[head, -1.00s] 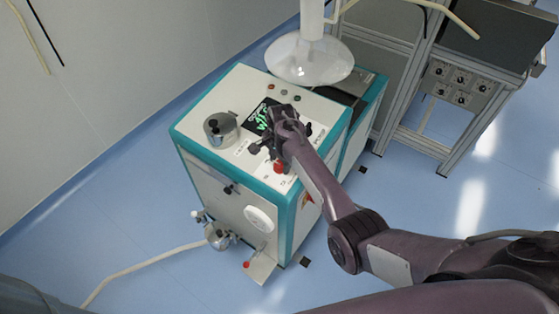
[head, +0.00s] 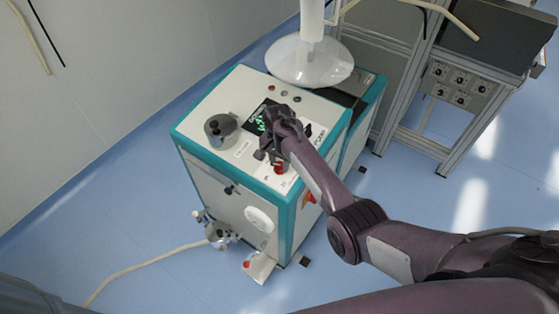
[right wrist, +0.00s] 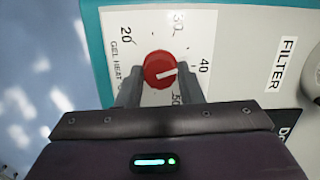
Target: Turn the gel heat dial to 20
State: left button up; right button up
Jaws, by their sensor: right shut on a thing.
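The gel heat dial is a round red knob (right wrist: 160,70) with a white pointer line, on a white panel marked 20, 30, 40 and 50. In the right wrist view its line points right, near the 40 side, between 40 and 50. The 20 mark is at the upper left. My right gripper (right wrist: 160,90) is shut on the dial, one finger on each side. In the head view the red dial (head: 281,168) shows just below my right gripper (head: 271,157). My left gripper is not in view.
The dial is on top of a white and teal machine (head: 190,110) with a metal pot (head: 221,130) and a green display (head: 258,120). A clear dome (head: 310,62) hangs behind. A FILTER label (right wrist: 283,65) is right of the dial.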

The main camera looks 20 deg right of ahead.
jog(key=n, duration=0.5)
jog(key=shift+n+g+h+p, duration=0.3)
jog(key=shift+p, duration=0.1)
jog(key=n+h, duration=0.1)
jog(key=n, duration=0.5)
jog(key=shift+a, duration=0.15)
jog(key=n+p, duration=0.1)
jog(key=n, duration=0.4)
jog(key=shift+n+h, duration=0.3)
jog(key=shift+h, duration=0.1)
jog(key=n, duration=0.2)
jog(key=n+t, duration=0.1)
jog(key=n, duration=0.2)
jog(key=shift+a+n+h, duration=0.15)
jog(key=shift+n+h, duration=0.15)
jog(key=o, duration=1)
jog(key=shift+c, duration=0.2)
